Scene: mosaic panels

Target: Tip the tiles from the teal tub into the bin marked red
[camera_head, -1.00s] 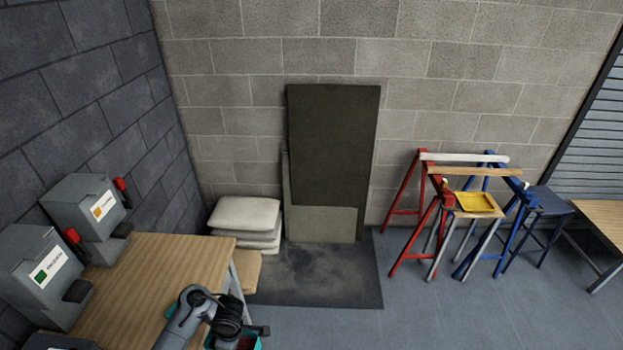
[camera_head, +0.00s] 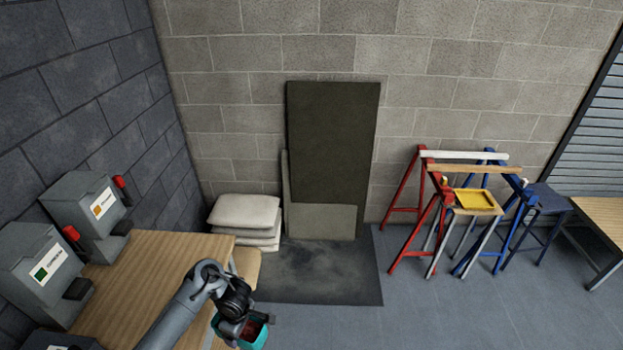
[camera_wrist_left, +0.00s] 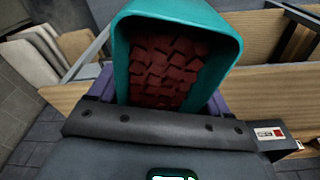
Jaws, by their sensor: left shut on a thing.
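The teal tub (camera_head: 257,338) is at the bottom of the head view, beyond the right edge of the wooden bench. It fills the upper middle of the left wrist view (camera_wrist_left: 121,50), with many dark red tiles (camera_wrist_left: 168,62) inside. My left gripper (camera_head: 243,323) is shut on the tub's near side; its purple fingers flank the tub in the left wrist view. A dark box with a white label bearing a red square (camera_wrist_left: 270,133) shows at the right of the left wrist view. My right gripper is not in view.
Grey bins with an orange label (camera_head: 102,203) and a green label (camera_head: 48,263) stand on the wooden bench (camera_head: 150,262) at left. Pale stacked sacks (camera_head: 245,213) lie behind it. Red and blue trestles with a yellow tray (camera_head: 477,201) stand far right. Open floor lies between.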

